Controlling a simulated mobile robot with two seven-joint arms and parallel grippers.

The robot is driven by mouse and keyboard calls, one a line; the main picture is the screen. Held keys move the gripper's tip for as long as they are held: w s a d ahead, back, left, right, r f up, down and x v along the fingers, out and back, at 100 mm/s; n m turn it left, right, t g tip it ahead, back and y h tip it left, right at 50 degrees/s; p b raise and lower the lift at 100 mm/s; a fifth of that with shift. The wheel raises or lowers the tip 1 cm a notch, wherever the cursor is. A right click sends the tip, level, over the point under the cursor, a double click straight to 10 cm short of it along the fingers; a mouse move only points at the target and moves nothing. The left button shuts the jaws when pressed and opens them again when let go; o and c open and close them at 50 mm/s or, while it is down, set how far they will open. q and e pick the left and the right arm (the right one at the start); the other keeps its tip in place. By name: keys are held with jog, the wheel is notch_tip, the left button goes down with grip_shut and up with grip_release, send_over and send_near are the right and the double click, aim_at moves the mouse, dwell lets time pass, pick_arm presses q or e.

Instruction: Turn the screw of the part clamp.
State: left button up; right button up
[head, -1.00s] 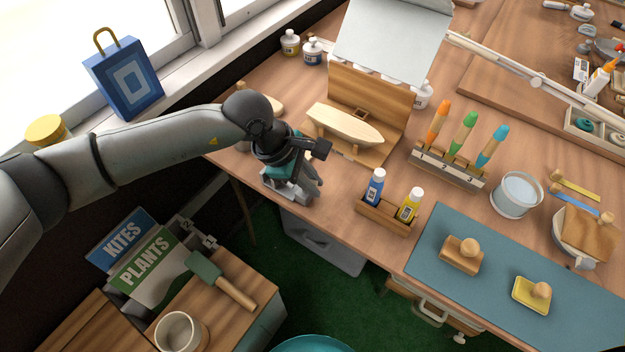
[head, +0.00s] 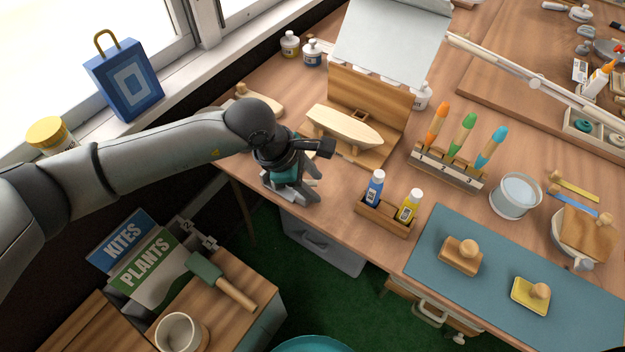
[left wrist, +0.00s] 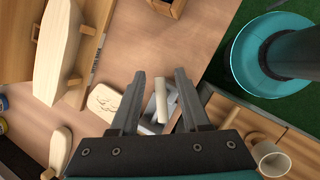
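The part clamp (left wrist: 151,106), a grey metal piece with a pale rod-like handle (left wrist: 161,100), sits at the table edge in the left wrist view. My left gripper (left wrist: 161,74) is open, with one finger on each side of the pale handle in that picture. I cannot tell whether either finger touches it. In the head view my left gripper (head: 308,192) points down at the table's near-left edge and hides most of the clamp. My right gripper is not in view.
A carved pale block (left wrist: 104,102) lies beside the clamp. The boat model (head: 345,126) stands behind my gripper, and a wooden holder (head: 384,217) with blue and yellow bottles stands to its right. A grey bin (head: 322,245) is below the table edge.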

pick_arm(q)
jog(key=p+v, duration=0.2)
jog(key=v, duration=1.3)
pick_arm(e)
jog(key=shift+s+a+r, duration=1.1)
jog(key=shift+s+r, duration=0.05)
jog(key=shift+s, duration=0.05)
pick_arm(q)
jog(key=shift+r, duration=0.1)
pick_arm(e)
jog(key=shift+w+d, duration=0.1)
